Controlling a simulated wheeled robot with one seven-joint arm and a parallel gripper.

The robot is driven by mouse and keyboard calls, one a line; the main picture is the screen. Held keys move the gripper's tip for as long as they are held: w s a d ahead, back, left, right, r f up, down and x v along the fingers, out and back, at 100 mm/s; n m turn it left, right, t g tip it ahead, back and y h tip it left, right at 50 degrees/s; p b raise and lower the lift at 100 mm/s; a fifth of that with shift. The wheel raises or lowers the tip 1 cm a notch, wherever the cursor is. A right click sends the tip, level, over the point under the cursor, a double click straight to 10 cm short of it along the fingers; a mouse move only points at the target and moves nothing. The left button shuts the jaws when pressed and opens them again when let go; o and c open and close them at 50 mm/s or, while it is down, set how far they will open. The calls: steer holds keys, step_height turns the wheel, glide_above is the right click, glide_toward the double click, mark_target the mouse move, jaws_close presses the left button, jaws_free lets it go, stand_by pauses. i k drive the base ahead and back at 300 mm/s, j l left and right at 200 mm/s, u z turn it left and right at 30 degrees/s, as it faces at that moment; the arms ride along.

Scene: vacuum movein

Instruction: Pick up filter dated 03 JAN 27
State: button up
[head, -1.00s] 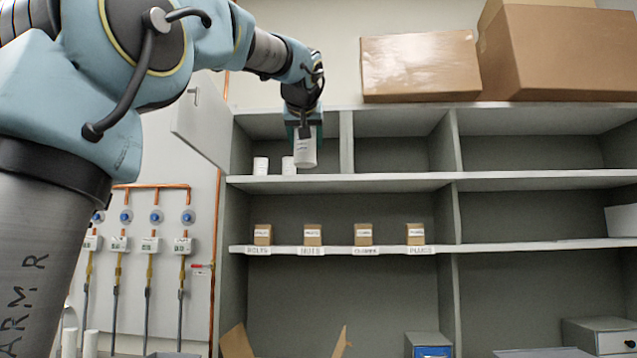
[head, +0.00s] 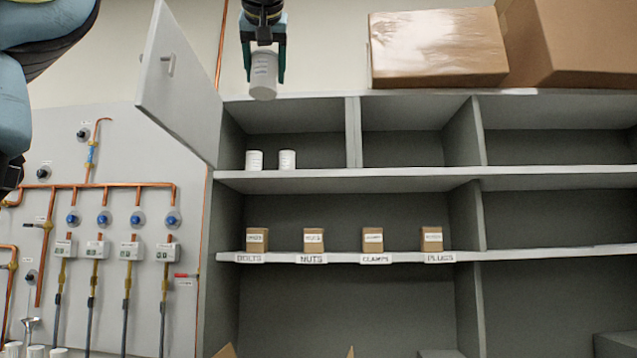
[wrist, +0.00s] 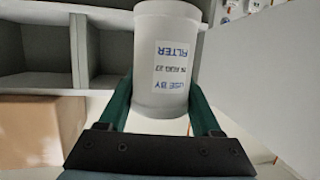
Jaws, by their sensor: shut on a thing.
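My gripper (head: 264,72) is shut on a white cylindrical filter (head: 263,88) and holds it in the air above the shelf unit's top edge. In the wrist view the filter (wrist: 165,40) is between the green fingers, its label upside down. The label shows "USE BY", "FILTER" and a date that appears to read AUG 27; the day is unclear. Two more white filters, a left one (head: 254,160) and a right one (head: 287,160), stand upright in the upper left compartment. Their dates are too small to read.
An open cabinet door (head: 180,75) stands left of the gripper. Cardboard boxes (head: 438,48) sit on top of the unit at right. Small labelled boxes (head: 314,240) line the shelf below. Copper pipes and valves (head: 105,187) cover the left wall panel.

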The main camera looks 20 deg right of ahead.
mark_target(253, 161)
steer(key=i+l, duration=0.15)
steer(key=i, duration=0.3)
steer(key=i+l, duration=0.2)
steer(key=i, duration=0.3)
